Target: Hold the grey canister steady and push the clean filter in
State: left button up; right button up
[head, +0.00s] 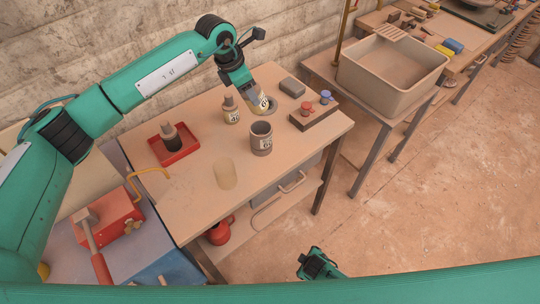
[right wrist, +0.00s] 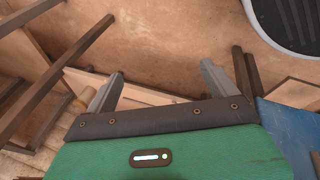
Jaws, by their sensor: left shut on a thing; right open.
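The grey canister (head: 261,139), open at the top and labelled, stands upright on the table. A pale beige cylinder (head: 225,174), which looks like the clean filter, stands apart from it, nearer the front left. My left gripper (head: 256,92) is behind the grey canister, shut on a labelled container (head: 260,103) with a dark rim or base. The fingers partly hide that container. My right gripper (head: 318,265) is low in front of the table, away from the objects. Its fingers are apart and empty in the right wrist view (right wrist: 160,85).
A red tray (head: 190,151) holds a dark-bodied bottle (head: 171,134). The table's front right is clear.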

jog(key=w+a+r+n+t, duration=0.25)
jog(key=w+a+r, duration=0.25)
jog(key=r, duration=0.3)
jog(key=w+a+r+n+t, duration=0.1)
jog(key=w+a+r+n, duration=0.4)
jog(key=r, duration=0.3)
jog(key=s+a+r+n+t+y, duration=0.25)
jog(key=a+r, duration=0.25)
jog(key=r, duration=0.4)
jog(key=s+a+r+n+t+y, duration=0.1)
jog(key=s+a+r+n+t, duration=0.25)
jog(key=r, duration=0.55)
jog(key=n, duration=1.3)
send_near(261, 139)
jog(key=f, duration=0.2)
jog(key=w+f, duration=0.1)
jog(key=shift+a+f+g+h, duration=0.2)
jog(key=shift+f+g+h, duration=0.15)
jog(key=shift+w+d+r+n, duration=0.15)
jog(key=shift+w+d+n, duration=0.1)
jog(key=shift+w+n, duration=0.35)
jog(key=x, duration=1.1)
jog(key=shift+w+a, duration=0.1)
jog(key=shift+w, duration=0.3)
